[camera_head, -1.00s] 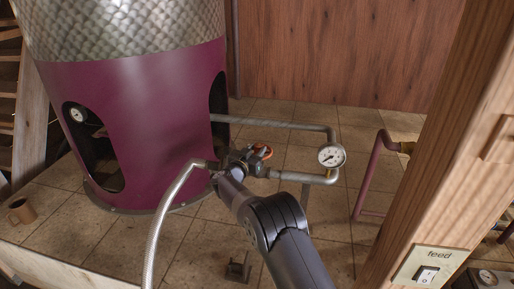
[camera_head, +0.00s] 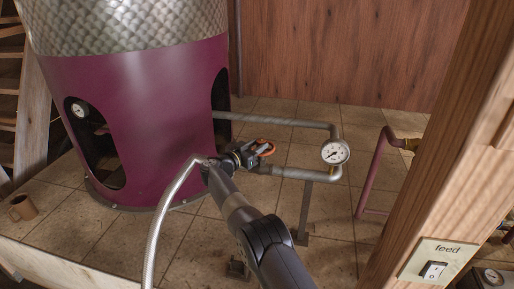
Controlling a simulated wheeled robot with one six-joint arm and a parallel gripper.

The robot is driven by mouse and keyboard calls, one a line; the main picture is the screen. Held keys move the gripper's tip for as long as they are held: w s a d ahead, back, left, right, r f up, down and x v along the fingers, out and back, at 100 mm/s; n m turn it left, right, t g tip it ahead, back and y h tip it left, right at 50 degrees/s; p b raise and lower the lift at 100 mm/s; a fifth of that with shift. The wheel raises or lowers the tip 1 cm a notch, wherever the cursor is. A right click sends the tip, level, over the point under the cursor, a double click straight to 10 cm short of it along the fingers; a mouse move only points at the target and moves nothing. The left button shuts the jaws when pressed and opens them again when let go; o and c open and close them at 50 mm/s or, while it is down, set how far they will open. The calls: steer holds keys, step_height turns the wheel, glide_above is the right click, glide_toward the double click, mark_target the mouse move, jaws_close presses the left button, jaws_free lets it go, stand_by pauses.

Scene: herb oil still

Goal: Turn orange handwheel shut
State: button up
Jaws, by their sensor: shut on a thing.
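The orange handwheel (camera_head: 265,146) shows in the head view beside the pipe, right of the large purple still (camera_head: 150,110). My gripper (camera_head: 256,152) is at the handwheel, shut on it. My wrist and the gripper hide part of the wheel and most of the valve under it. My arm reaches up to it from the bottom of the picture.
A grey pipe with a round pressure gauge (camera_head: 335,152) runs just right of the handwheel. A pale hose (camera_head: 163,215) curves down on the left. A wooden post (camera_head: 440,140) with a feed switch (camera_head: 433,270) stands at the right. A brown mug (camera_head: 22,208) sits far left.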

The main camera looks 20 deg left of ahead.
steer(key=shift+r, duration=0.15)
stand_by(0.4)
steer(key=o, duration=1)
steer(key=shift+c, duration=0.2)
steer(key=shift+a, duration=0.1)
steer(key=b+v, duration=0.3)
steer(key=v, duration=0.7)
steer(key=shift+s+a, duration=0.2)
steer(key=shift+s, duration=0.1)
